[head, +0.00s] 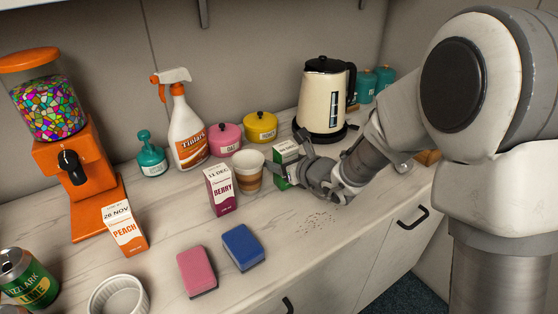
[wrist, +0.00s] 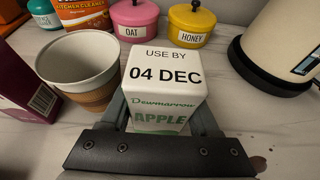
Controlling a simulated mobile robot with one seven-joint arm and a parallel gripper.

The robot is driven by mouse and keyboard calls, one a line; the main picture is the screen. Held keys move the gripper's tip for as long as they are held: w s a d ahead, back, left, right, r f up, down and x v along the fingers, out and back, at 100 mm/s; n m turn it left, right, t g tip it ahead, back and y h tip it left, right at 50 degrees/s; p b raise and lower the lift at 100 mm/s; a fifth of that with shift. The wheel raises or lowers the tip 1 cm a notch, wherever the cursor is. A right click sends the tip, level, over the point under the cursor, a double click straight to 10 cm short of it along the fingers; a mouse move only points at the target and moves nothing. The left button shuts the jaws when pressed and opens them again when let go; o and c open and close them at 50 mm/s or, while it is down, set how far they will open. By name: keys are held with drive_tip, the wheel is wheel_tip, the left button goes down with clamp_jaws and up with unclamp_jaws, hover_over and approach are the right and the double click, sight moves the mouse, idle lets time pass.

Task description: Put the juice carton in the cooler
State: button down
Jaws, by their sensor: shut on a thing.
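Three juice cartons stand on the counter. The orange and white peach carton (head: 124,229), marked 26 NOV, is at the left. The purple berry carton (head: 220,190), marked 11 DEC, is in the middle; its side shows at the left edge of the wrist view (wrist: 28,90). The green and white apple carton (head: 284,160), marked USE BY 04 DEC in the wrist view (wrist: 165,75), is upright between the fingers of my gripper (head: 305,168). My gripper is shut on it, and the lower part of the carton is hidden. No cooler is in view.
A paper cup (head: 248,172) stands close left of the apple carton. The kettle (head: 326,100), pink pot (head: 224,140), yellow pot (head: 260,127) and spray bottle (head: 187,130) are behind. Pink (head: 197,271) and blue (head: 243,248) sponges lie in front. Crumbs (head: 316,222) lie on the clear front right.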

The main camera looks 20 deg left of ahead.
drive_tip(key=shift+f, duration=0.2)
drive_tip(key=shift+c, duration=2)
unclamp_jaws()
drive_tip(key=shift+r, duration=0.15)
drive_tip(key=shift+r, duration=0.2)
drive_tip(key=p+v, duration=0.2)
drive_tip(key=v, duration=1)
